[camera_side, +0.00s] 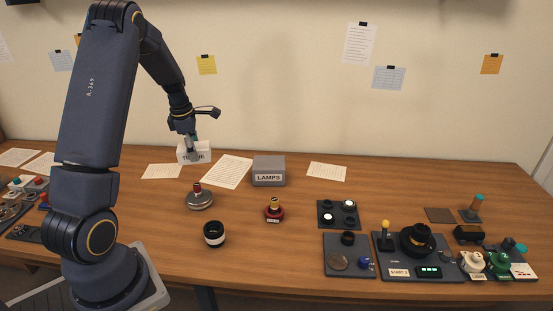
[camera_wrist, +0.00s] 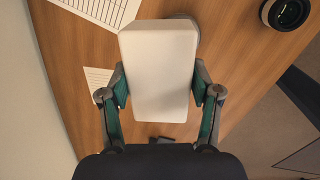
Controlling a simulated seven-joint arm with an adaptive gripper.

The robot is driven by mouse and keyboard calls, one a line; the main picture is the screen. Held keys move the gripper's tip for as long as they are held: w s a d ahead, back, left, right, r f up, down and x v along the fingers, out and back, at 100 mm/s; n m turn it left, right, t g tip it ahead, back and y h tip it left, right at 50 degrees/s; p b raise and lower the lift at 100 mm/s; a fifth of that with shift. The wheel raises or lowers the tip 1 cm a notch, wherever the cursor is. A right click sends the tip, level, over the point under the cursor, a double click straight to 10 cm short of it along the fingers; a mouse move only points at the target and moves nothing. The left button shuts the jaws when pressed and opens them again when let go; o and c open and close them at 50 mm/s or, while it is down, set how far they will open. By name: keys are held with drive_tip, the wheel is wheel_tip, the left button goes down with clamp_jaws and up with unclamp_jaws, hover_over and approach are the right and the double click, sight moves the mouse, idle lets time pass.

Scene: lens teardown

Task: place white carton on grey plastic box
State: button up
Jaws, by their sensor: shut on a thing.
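The white carton (camera_side: 186,155) is at the back of the table, left of the middle, with partly hidden lettering on its front. In the wrist view the carton (camera_wrist: 158,70) fills the space between the two fingers. My gripper (camera_side: 193,153) reaches down onto it from above, and it also shows in the wrist view (camera_wrist: 160,98), with a finger against each long side. The grey plastic box (camera_side: 268,171), labelled LAMPS, stands to the right of the carton with its flat top bare. I cannot tell whether the carton touches the table.
Paper sheets (camera_side: 226,171) lie between the carton and the grey box. A silver-based part (camera_side: 199,199), a red-based part (camera_side: 274,209) and a black lens ring (camera_side: 214,235) stand nearer the front. Panels with knobs (camera_side: 415,250) fill the right front.

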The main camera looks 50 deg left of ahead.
drive_tip(key=w+d+r+m, duration=0.3)
drive_tip(key=w+d+r, duration=0.2)
drive_tip(key=w+d, duration=0.45)
approach(261, 166)
drive_tip(key=shift+f+h, duration=0.4)
drive_tip(key=shift+f, duration=0.1)
drive_tip(key=shift+w+a+f, duration=0.2)
drive_tip(key=shift+w+f, duration=0.15)
drive_tip(key=shift+f, duration=0.1)
drive_tip(key=shift+w+f, duration=0.15)
drive_tip(key=shift+f, duration=1.5)
drive_tip(key=shift+f, duration=0.1)
drive_tip(key=o, duration=1.3)
